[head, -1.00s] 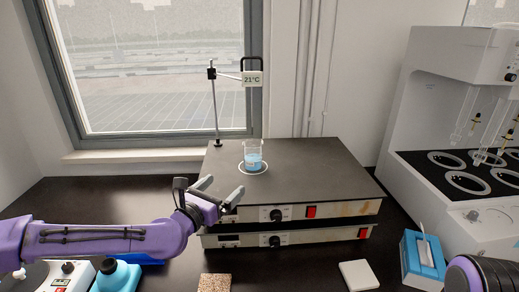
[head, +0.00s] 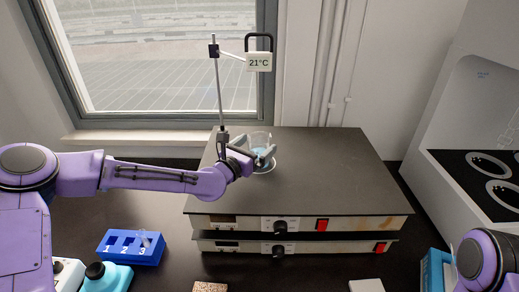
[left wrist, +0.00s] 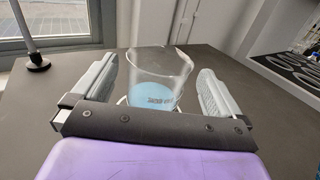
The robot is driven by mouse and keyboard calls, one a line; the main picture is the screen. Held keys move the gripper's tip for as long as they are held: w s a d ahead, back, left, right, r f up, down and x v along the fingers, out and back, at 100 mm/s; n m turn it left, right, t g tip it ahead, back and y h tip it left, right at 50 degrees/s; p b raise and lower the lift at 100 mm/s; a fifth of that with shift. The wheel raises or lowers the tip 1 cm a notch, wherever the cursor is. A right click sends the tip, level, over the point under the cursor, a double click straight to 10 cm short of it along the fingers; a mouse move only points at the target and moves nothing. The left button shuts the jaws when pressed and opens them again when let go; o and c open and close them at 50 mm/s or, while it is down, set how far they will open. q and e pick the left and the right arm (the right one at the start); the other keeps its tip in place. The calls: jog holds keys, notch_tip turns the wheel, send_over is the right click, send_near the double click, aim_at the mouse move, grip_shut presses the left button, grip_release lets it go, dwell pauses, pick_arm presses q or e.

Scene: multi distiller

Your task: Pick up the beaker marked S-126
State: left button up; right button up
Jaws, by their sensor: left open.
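A clear glass beaker (head: 260,143) with blue liquid stands upright on the white ring of the hotplate's dark top. In the left wrist view the beaker (left wrist: 158,75) sits between the two fingers. Dark lettering shows on it, too small to read surely. My left gripper (head: 257,158) is open around the beaker; in the left wrist view its fingers (left wrist: 157,88) are to either side, with gaps visible. At the lower right edge a purple part of my right arm shows, but its gripper does not.
The hotplate (head: 340,175) is one of two stacked units. A stand rod (head: 218,90) with a 21°C display (head: 259,62) rises close behind my left gripper. A blue numbered rack (head: 115,250) and a teal bottle (head: 108,279) are at lower left. White distiller equipment (head: 455,135) stands right.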

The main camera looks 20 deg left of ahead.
aim_at(265, 136)
pick_arm(q)
jog(key=p+x, duration=0.1)
jog(key=x, duration=0.3)
jog(key=shift+w+r, duration=0.1)
jog(key=shift+w, duration=0.1)
jog(key=shift+s, duration=0.15)
jog(key=c, duration=1.2)
jog(key=shift+r, duration=0.1)
